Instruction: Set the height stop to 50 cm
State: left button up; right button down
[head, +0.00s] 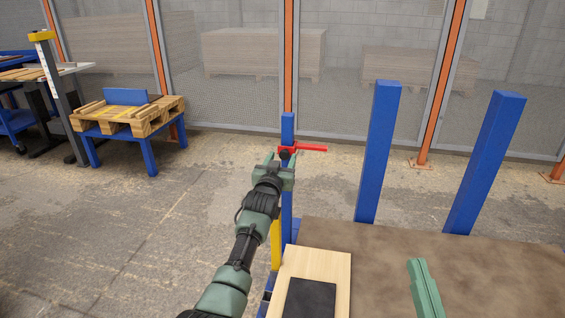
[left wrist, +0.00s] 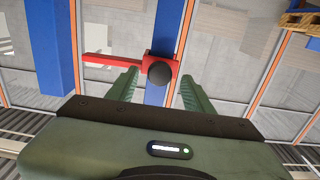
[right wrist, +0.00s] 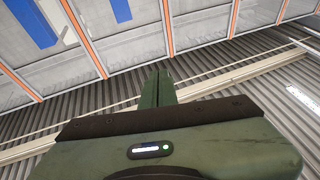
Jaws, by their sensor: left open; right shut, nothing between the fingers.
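The height stop is a red slider with a red arm (head: 312,148) on a blue post (head: 287,126). In the left wrist view the red stop (left wrist: 112,61) carries a round black knob (left wrist: 160,74). My left gripper (head: 280,158) is open in front of the stop. Its fingers (left wrist: 158,88) stand on either side of the knob, apart from it as far as I can tell. A yellow strip (head: 276,245) runs along the lower post; no scale marks are readable. My right gripper (head: 418,264) is shut and empty over the brown table, away from the stop.
A light wooden board (head: 340,270) with a dark pad (head: 310,298) lies beside the post on the brown tabletop (head: 385,240). Two blue uprights (head: 378,150) (head: 485,160) rise at the table's back. A pallet on a blue stand (head: 150,160) is far left. Mesh fencing stands behind.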

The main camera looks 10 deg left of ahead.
pick_arm(q)
jog(key=shift+w, duration=0.45)
pick_arm(e)
jog(key=shift+s+r+t+y, duration=0.15)
jog(key=shift+s+r+t, duration=0.15)
jog(key=shift+r, duration=0.25)
jog(key=shift+s+r+t+y, duration=0.15)
jog(key=shift+r+t, duration=0.15)
jog(key=shift+r, duration=0.25)
pick_arm(q)
grip_shut()
